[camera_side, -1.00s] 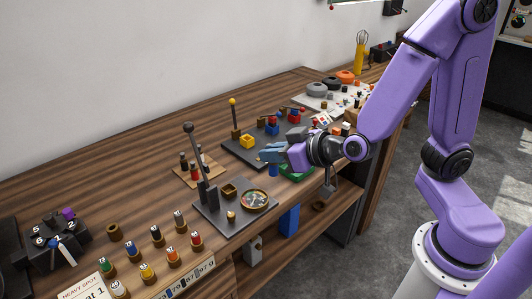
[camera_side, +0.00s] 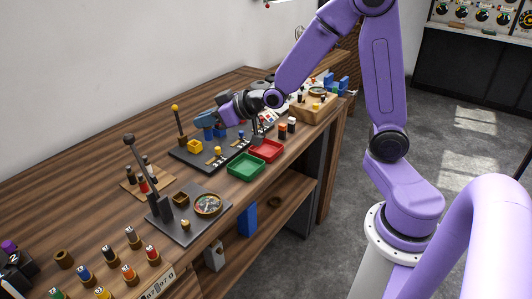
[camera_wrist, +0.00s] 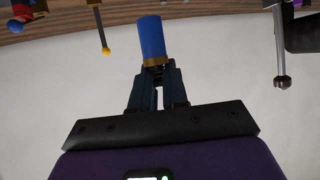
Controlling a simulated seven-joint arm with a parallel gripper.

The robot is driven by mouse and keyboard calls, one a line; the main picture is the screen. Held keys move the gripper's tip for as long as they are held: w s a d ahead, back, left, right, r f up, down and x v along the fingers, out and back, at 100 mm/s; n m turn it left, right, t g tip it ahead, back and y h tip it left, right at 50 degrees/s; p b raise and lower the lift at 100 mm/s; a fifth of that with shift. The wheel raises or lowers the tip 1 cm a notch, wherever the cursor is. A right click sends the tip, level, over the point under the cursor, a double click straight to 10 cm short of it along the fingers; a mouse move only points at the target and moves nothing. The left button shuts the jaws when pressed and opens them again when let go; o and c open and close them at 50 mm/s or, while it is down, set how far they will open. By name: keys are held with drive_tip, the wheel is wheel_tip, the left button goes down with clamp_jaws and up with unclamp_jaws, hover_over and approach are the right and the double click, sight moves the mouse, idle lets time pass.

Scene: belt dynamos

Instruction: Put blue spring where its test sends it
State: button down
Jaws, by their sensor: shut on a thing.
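The blue spring (camera_wrist: 152,38) shows in the wrist view as a blue cylinder with a brass-coloured end at my fingertips. My gripper (camera_wrist: 157,75) is shut on it at that brass end. In the side view my gripper (camera_side: 206,122) is above the dark test board (camera_side: 185,158), beside a yellow cup (camera_side: 194,146). Blue shapes at the fingertips there are too small to separate clearly. A green tray (camera_side: 247,165) and a red tray (camera_side: 266,150) stand at the board's front right. Both look empty.
A yellow-knobbed post (camera_side: 178,122) stands close behind my gripper, and also shows in the wrist view (camera_wrist: 103,35). A wooden block (camera_side: 313,107) stands right. Bare wood lies along the wall.

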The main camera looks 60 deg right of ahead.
drive_tip(key=w+d+f+n+y, duration=0.1)
drive_tip(key=w+d+f, duration=0.1)
drive_tip(key=d, duration=0.8)
drive_tip(key=n+g+y, duration=0.1)
drive_tip(key=n+y, duration=0.1)
hover_over(266, 152)
wheel_tip(266, 152, down, 6)
drive_tip(key=r, duration=0.1)
drive_tip(key=shift+a+f, duration=0.1)
drive_tip(key=shift+f, duration=4.05)
drive_tip(key=shift+f, duration=0.15)
drive_tip(key=c, duration=1.1)
unclamp_jaws()
drive_tip(key=shift+c, duration=0.2)
